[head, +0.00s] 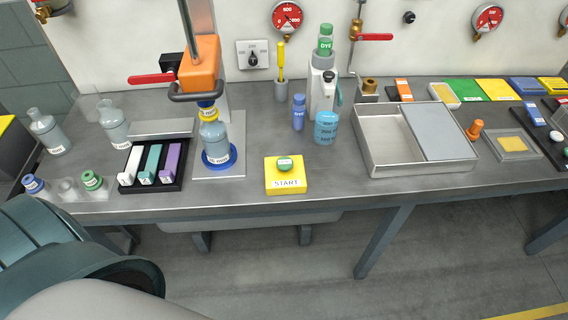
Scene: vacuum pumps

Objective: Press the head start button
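A yellow box (286,182) labelled START sits near the front edge of the grey bench, left of the middle. A round green button (285,164) stands on its top. Left of it is the orange head (200,62) of a stand with a grey bar handle, over a clear bottle (215,140) with a yellow collar and a blue ring at its foot. A large teal and grey arm part of mine fills the lower left. Neither gripper shows in the head view, and nothing touches the button.
A black rack (153,186) of white, teal and purple blocks lies left of the stand. A blue bottle (299,113) and a blue cup (326,128) stand behind the box. A metal tray (375,135) is to the right. Bench (335,178) beside the box is clear.

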